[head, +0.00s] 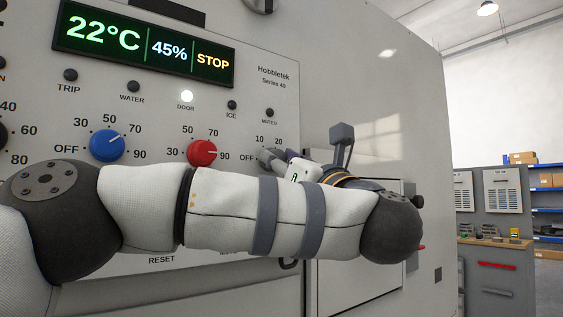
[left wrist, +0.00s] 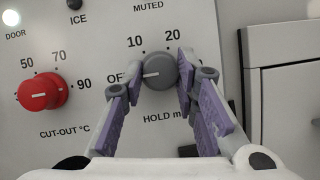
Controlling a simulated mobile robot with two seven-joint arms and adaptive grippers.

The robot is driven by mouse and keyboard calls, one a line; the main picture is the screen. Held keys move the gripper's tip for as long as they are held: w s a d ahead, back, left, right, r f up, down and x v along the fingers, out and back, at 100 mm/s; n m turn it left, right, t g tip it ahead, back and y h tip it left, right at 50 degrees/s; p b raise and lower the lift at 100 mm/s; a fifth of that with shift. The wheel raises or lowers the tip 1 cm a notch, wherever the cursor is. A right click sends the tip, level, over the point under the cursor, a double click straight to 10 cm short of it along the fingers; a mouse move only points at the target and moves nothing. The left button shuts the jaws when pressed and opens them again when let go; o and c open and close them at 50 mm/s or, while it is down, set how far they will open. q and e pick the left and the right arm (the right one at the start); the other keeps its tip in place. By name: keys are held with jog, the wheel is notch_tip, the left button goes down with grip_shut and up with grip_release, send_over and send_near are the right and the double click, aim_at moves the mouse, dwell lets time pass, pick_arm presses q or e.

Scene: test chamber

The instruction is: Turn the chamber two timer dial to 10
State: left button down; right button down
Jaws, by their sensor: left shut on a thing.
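The grey timer dial (left wrist: 160,70) is on the upright panel, with OFF, 10 and 20 around it and a partly hidden "HOLD m…" label below. Its white pointer line points left, at OFF. My left gripper (left wrist: 161,66) is shut on the dial, one purple-padded finger on each side. In the head view my left gripper (head: 275,158) is at the panel's right part, beyond my forearm, and largely hides the dial. The 10 and 20 marks show just above it. My right gripper is in neither view.
A red cut-out dial (head: 202,153) and a blue dial (head: 107,145) sit left of the grey dial. A lit display (head: 145,45) reads 22°C, 45%, STOP. A cabinet door (left wrist: 288,100) with a raised edge is close on the right.

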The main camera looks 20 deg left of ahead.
pick_arm(q)
jog(key=shift+m, duration=0.5)
jog(key=m+h, duration=0.2)
jog(key=m, duration=0.2)
jog(key=m+h, duration=0.2)
jog(key=m, duration=0.3)
jog(key=m+h, duration=0.2)
jog(key=m, duration=0.2)
jog(key=shift+s+a+r+m+t, duration=0.15)
jog(key=shift+s+r+m+t, duration=0.05)
jog(key=shift+r+m+t, duration=0.2)
jog(key=shift+f, duration=0.1)
jog(key=c, duration=1.3)
grip_release()
